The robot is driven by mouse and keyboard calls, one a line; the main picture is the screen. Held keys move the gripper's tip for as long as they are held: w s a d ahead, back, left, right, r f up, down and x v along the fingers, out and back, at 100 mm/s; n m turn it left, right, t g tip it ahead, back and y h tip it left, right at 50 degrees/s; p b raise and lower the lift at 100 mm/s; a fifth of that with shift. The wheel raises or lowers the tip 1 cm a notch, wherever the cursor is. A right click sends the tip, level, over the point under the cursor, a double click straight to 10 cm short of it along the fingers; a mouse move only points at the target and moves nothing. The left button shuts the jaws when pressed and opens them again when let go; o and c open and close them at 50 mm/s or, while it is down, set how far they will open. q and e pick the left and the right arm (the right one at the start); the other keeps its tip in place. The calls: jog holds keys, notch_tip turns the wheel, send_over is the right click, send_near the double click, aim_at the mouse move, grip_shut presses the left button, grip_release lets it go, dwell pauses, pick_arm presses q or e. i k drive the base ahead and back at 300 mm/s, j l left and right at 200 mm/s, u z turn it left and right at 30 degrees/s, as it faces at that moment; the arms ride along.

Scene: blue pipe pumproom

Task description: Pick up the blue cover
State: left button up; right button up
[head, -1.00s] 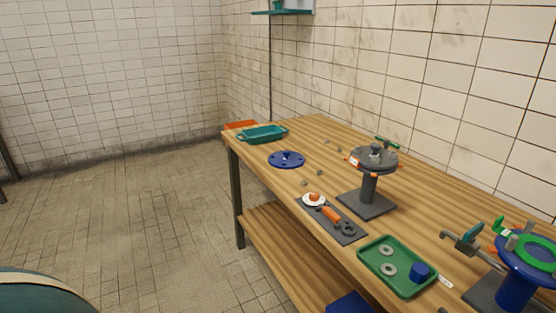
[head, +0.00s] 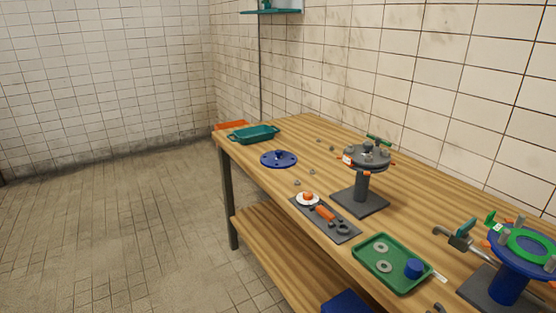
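The blue cover (head: 279,159) is a round blue disc with a small knob in the middle and holes around its rim. It lies flat on the wooden workbench (head: 300,135), near the bench's left edge and in front of the teal tray. Nothing touches it. Neither of my grippers shows in the head view.
A teal tray (head: 254,135) and an orange item (head: 231,126) stand at the far end. A grey flanged stand (head: 361,185), a dark mat (head: 338,226) with tools, a green tray (head: 362,265) and a blue flanged stand (head: 508,286) are nearer. The floor at left is clear.

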aim_at(279, 159)
jog(key=z, duration=0.6)
jog(key=i+j+z, duration=0.15)
jog(key=j+z, duration=0.15)
jog(key=i+j+z, duration=0.1)
jog(key=j+z, duration=0.5)
jog(key=i+j+z, duration=0.15)
jog(key=j, duration=0.4)
jog(key=j+z, duration=0.15)
jog(key=j, duration=0.35)
